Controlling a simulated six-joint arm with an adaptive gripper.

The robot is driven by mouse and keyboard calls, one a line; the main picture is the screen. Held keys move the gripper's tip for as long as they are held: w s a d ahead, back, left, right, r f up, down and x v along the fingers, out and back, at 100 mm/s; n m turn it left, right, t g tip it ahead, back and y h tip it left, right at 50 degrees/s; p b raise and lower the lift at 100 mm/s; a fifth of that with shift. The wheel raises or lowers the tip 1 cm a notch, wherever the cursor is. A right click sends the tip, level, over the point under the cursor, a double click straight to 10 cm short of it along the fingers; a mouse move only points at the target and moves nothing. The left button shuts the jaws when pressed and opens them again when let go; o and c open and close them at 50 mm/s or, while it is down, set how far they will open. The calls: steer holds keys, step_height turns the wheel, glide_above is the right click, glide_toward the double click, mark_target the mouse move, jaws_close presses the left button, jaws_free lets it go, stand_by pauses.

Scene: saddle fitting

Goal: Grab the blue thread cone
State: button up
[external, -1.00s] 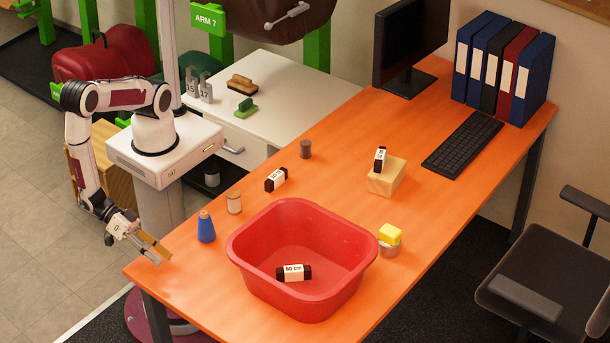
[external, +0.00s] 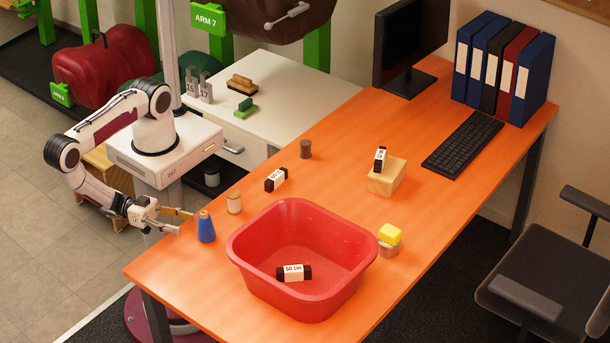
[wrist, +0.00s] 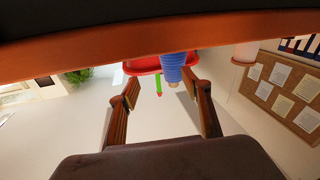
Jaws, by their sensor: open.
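The blue thread cone (external: 206,227) stands upright near the left edge of the orange table. My gripper (external: 186,222) is open just left of the cone, with its fingers pointing right toward it. In the wrist view, the cone (wrist: 172,68) shows ahead, near the middle, beyond the two open fingertips (wrist: 160,88). A gap seems to remain between the fingertips and the cone in the external view. Nothing is held between the fingers.
A beige spool (external: 234,202) stands just behind the cone. The red basin (external: 245,262) is to its right, with a dark labelled block (external: 293,273) inside. Another labelled block (external: 276,180) and a brown spool (external: 306,149) lie farther back. The table's front left is clear.

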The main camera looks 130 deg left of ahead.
mark_target(205, 219)
steer(key=shift+s+a+r+m+t, duration=0.15)
steer(key=shift+a+r+m+t, duration=0.25)
steer(key=shift+a, duration=0.3)
steer(key=shift+s+a+r+m+t, duration=0.1)
steer(key=shift+a+r+m, duration=0.05)
steer(key=shift+a+m, duration=0.45)
steer(key=shift+w+a, duration=0.1)
steer(key=shift+x, duration=1.2)
steer(key=shift+w, duration=0.15)
steer(key=shift+x, duration=2.45)
steer(key=c, duration=1.3)
